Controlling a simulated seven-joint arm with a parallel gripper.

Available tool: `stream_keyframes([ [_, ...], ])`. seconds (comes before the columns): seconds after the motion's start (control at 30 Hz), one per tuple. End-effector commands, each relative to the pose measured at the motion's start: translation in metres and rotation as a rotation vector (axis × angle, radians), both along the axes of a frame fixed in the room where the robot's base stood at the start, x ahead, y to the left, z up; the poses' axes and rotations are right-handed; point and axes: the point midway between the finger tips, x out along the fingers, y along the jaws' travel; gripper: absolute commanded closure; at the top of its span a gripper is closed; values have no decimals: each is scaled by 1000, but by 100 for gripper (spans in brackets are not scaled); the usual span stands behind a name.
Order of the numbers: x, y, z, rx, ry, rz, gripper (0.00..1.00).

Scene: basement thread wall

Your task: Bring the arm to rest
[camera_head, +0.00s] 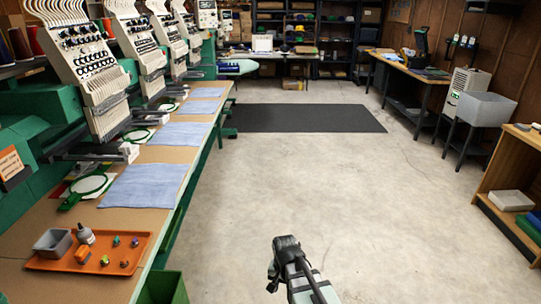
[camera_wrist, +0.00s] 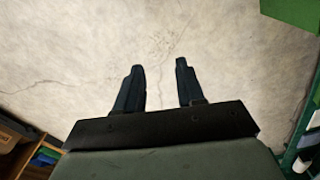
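My gripper (camera_wrist: 160,66) shows in the wrist view with its two dark fingers apart and nothing between them. It points down over the bare concrete floor (camera_wrist: 200,30). In the head view, part of my arm shows at the bottom centre, over the floor and right of the long embroidery table (camera_head: 62,218). I cannot make out the fingers in the head view. No object touches the arm in either view.
An orange tray (camera_head: 107,267) on the table's near end holds a grey bin (camera_head: 53,243) and several small items. A green bin (camera_head: 163,288) stands below the table edge. A wooden shelf (camera_head: 506,170) stands at right. The floor between is clear up to a dark mat (camera_head: 300,118).

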Motion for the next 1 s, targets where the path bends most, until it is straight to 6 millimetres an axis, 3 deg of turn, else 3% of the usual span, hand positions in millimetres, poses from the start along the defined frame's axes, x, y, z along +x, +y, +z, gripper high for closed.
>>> stream_keyframes([
  [0.03, -5, -21, -8, -1, 3, 27, 62],
  [0.2, -14, -68, -28, -1, 1, 136, 62],
  [0.57, -36, -132, -54, -3, 0, 294, 62],
  [0.87, -73, -128, -98, 11, 95, 292, 62],
  [1.0, -99, -128, -124, 20, 153, 290, 62],
])
